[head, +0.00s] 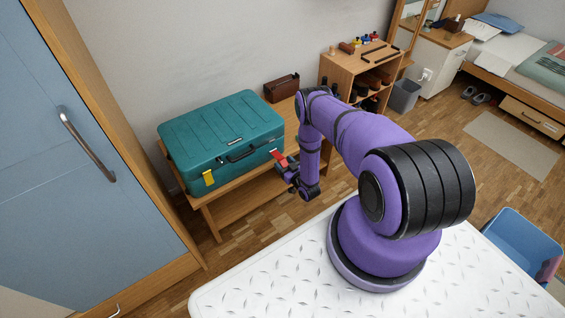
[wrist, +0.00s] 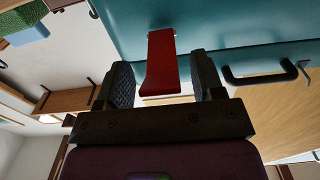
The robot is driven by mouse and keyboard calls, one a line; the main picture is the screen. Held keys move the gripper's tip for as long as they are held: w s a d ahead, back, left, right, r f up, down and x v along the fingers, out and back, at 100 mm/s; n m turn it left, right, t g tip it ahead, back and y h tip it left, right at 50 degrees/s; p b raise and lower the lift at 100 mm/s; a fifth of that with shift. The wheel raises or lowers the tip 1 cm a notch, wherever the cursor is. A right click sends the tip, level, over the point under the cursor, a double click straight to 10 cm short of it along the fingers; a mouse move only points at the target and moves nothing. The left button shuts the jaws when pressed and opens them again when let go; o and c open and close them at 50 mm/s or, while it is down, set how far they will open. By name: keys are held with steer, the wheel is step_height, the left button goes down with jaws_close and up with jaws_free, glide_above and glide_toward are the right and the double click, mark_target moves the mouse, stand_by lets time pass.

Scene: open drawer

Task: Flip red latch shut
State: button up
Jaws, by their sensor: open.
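A teal case (head: 215,125) with its lid down stands on a wooden bench. Its red latch (head: 278,156) is at the right of its front and seems to stick out from it. The red latch (wrist: 161,62) also shows in the wrist view, between my two fingers in the picture. A yellow latch (head: 208,178) lies against the case's front at the left. A black handle (head: 241,155) is between the latches. My gripper (head: 287,164) is open at the red latch, with gaps visible beside it. I cannot tell whether a finger touches it.
The wooden bench (head: 208,222) extends under the case. A brown box (head: 282,88) stands behind the case to the right, near a wooden shelf unit (head: 335,68). A blue wardrobe (head: 60,160) is at the left. The floor (head: 245,215) before the bench is clear.

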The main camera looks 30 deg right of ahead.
steer(key=shift+w, duration=0.7)
jaws_close()
